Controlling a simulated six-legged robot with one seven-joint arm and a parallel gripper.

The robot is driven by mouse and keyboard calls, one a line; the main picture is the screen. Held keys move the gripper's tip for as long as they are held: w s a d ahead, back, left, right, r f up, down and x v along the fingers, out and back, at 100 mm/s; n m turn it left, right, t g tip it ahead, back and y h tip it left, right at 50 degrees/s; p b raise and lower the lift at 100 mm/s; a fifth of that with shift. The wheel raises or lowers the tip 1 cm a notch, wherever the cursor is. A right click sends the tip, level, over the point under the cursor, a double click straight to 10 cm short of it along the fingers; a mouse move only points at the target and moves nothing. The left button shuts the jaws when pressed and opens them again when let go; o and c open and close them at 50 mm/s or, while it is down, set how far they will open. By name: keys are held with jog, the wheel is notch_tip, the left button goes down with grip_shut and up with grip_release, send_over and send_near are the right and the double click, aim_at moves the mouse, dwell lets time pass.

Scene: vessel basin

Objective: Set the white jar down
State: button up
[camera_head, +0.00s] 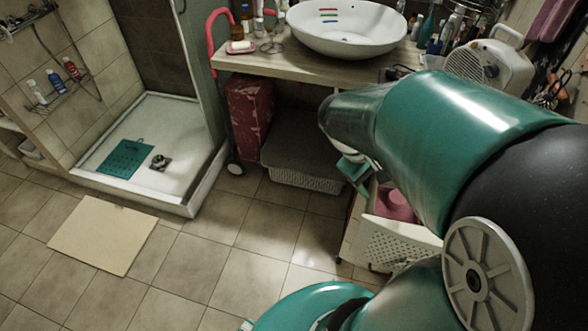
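My arm crosses the right side of the view, and its teal forearm hides part of the counter and the space below. The end of my arm, with part of my gripper (356,172), shows below the forearm, in front of the lower shelf. Its fingers are mostly hidden, so I cannot tell whether it is open or shut. I cannot clearly make out a white jar; a small pale patch beside my gripper is too hidden to name. The white vessel basin (345,44) stands on the wooden counter (290,69).
Small bottles and a soap dish (241,47) crowd the counter's left end. A white fan heater (487,66) stands at right. A shower tray (185,135) and beige mat (102,234) lie left; tiled floor between is clear.

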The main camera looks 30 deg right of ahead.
jog(key=a+r+m+t+y, duration=0.1)
jog(key=a+r+t+y, duration=0.2)
jog(key=a, duration=0.7)
jog(key=w+a+r+t+y, duration=0.1)
jog(key=a+r+t+y, duration=0.1)
jog(key=a+r+t, duration=0.2)
jog(key=a+r, duration=0.3)
jog(key=a, duration=0.3)
jog(key=shift+a+r+m+y, duration=0.3)
jog(key=shift+r+m+y, duration=0.05)
jog(key=shift+m+y, duration=0.05)
jog(key=c, duration=0.7)
jog(key=shift+d, duration=0.25)
jog(key=shift+c, duration=0.5)
